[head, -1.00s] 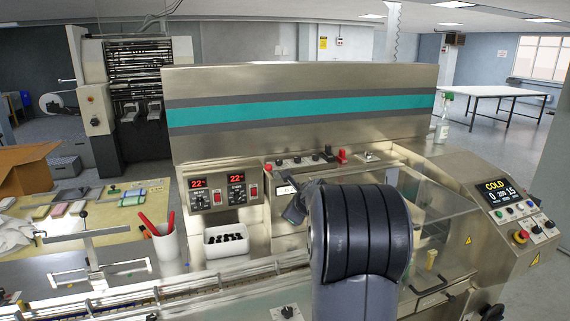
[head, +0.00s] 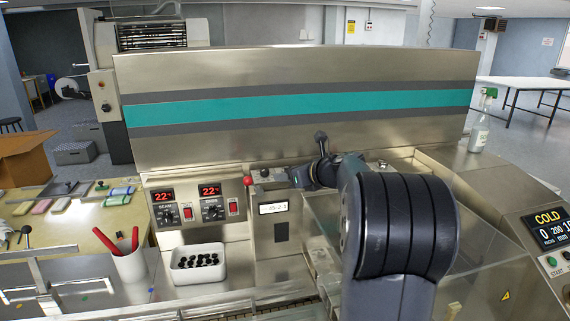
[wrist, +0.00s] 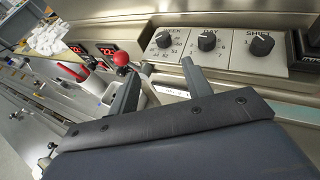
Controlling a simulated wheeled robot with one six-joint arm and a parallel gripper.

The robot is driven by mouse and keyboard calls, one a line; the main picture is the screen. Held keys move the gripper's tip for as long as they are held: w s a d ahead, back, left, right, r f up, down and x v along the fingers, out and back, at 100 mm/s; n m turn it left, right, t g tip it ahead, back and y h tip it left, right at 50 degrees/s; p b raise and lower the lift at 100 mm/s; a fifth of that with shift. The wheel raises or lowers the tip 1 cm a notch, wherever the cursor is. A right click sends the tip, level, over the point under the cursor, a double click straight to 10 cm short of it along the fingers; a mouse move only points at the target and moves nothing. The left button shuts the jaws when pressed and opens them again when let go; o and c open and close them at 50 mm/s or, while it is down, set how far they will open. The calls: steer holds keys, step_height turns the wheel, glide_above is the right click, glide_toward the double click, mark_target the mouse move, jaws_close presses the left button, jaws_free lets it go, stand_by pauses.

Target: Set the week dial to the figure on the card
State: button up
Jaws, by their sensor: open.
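The week dial (wrist: 165,40) is a black pointer knob on a pale plate with figures around it, left of the day dial (wrist: 207,41) and shift dial (wrist: 262,45) in the wrist view. Its exact pointed figure is too small to read. My gripper (wrist: 160,66) is open and empty, its two fingers spread in front of the dial row, apart from the week dial. In the head view, my gripper (head: 300,177) is at the dial row and hides most of it. A white label with small dark figures (head: 273,208), perhaps the card, is below; I cannot read it surely.
A red ball-topped lever (head: 248,182) stands just left of the dials, close to my left finger in the wrist view (wrist: 121,59). A white bin of black pieces (head: 198,262) and a cup with red-handled tools (head: 129,262) stand left. A clear cover lies right.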

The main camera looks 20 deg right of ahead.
mark_target(267, 172)
steer(key=x, duration=0.3)
steer(key=p+x, duration=0.1)
steer(key=x, duration=0.3)
steer(key=p+x, duration=0.1)
steer(key=x, duration=0.3)
steer(key=shift+w+d+r, duration=0.15)
steer(key=shift+d+r, duration=0.05)
steer(key=shift+d, duration=0.1)
steer(key=c, duration=1)
steer(key=n+y+p, duration=0.1)
steer(key=p, duration=0.1)
steer(key=n+g+y+p, duration=0.1)
steer(key=n+y+p, duration=0.1)
steer(key=shift+w+d+r+g+y, duration=0.15)
steer(key=shift+d+r+g+y, duration=0.15)
steer(key=shift+d, duration=0.1)
steer(key=shift+w+n+g+y+p, duration=0.1)
steer(key=shift+n+g+y+p, duration=0.3)
steer(key=shift+n+y+p, duration=0.5)
steer(key=shift+d+f+n+p, duration=0.1)
steer(key=shift+f+n+p, duration=0.2)
steer(key=shift+p, duration=0.25)
